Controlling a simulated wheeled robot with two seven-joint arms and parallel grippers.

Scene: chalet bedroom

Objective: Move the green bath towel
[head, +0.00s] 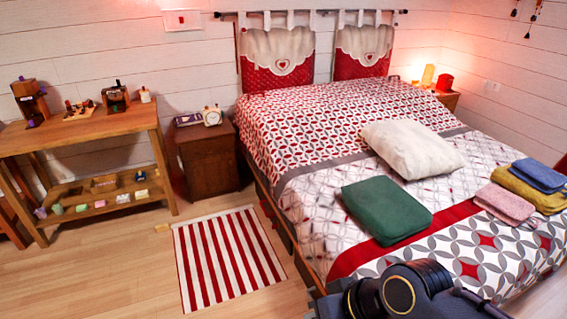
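A folded green bath towel (386,210) lies flat on the patterned bed (325,240), near its left edge and toward the foot. It lies in front of a white pillow (411,149), and a small strip of bed shows between them. A dark arm link of mine shows at the bottom right, in front of the foot of the bed. Neither of my grippers shows in the head view, and nothing is seen touching the green towel.
A pink towel (504,204), a yellow towel (530,191) and a blue towel (540,175) lie at the bed's right. A nightstand (212,160) and a wooden table (90,132) stand left.

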